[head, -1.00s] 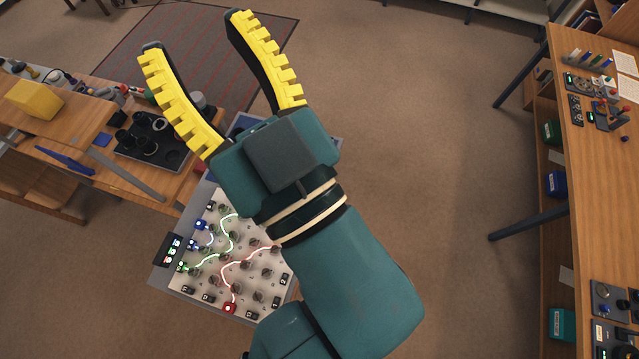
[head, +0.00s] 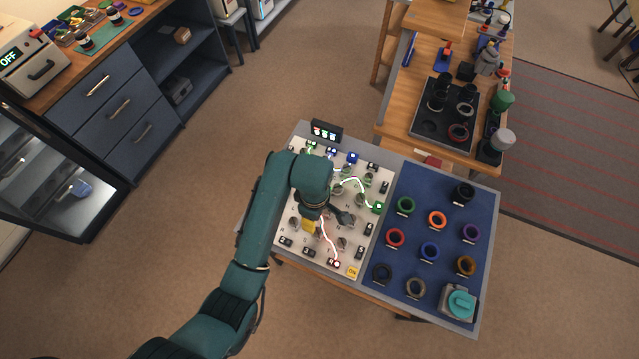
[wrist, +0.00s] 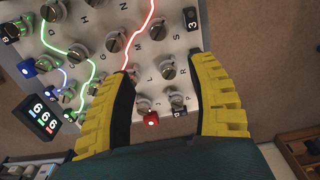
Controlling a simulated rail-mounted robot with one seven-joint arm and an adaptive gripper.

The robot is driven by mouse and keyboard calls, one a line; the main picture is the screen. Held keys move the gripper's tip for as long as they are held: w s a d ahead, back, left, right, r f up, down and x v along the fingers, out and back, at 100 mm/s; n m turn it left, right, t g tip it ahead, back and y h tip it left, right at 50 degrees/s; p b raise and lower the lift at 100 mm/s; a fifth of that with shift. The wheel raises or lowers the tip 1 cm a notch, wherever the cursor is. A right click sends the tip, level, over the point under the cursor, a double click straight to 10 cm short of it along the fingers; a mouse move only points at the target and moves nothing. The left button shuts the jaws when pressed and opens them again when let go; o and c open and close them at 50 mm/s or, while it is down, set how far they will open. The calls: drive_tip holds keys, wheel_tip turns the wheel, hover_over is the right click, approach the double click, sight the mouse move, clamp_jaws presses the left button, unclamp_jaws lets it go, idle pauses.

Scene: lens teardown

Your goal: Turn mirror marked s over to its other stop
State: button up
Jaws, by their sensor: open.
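The light board (head: 290,225) holds several small round mirror knobs with letters beside them. In the wrist view the knob that appears to be mirror s (wrist: 157,29) is at upper middle, beyond my fingertips; its letter is small. A red light line runs just left of it. My gripper (wrist: 163,68) is open and empty, its yellow fingers spread over the board's lower part, with another knob (wrist: 168,69) showing between the tips. In the head view my gripper (head: 326,224) hangs over the board's middle, and my arm covers part of the board.
A red emitter (wrist: 151,118) and a three-digit display (wrist: 45,117) are on the board's edges. A blue panel (head: 413,271) with several coloured rings lies right of the board. A wooden bench (head: 398,110) stands behind. Neighbouring knobs are closely spaced.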

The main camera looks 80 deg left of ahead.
sight(317, 231)
wheel_tip(317, 231, down, 15)
drive_tip(key=shift+w+f+b, duration=0.15)
drive_tip(key=shift+f+b, duration=0.05)
drive_tip(key=shift+b, duration=0.95)
drive_tip(key=shift+c, duration=0.4)
clamp_jaws()
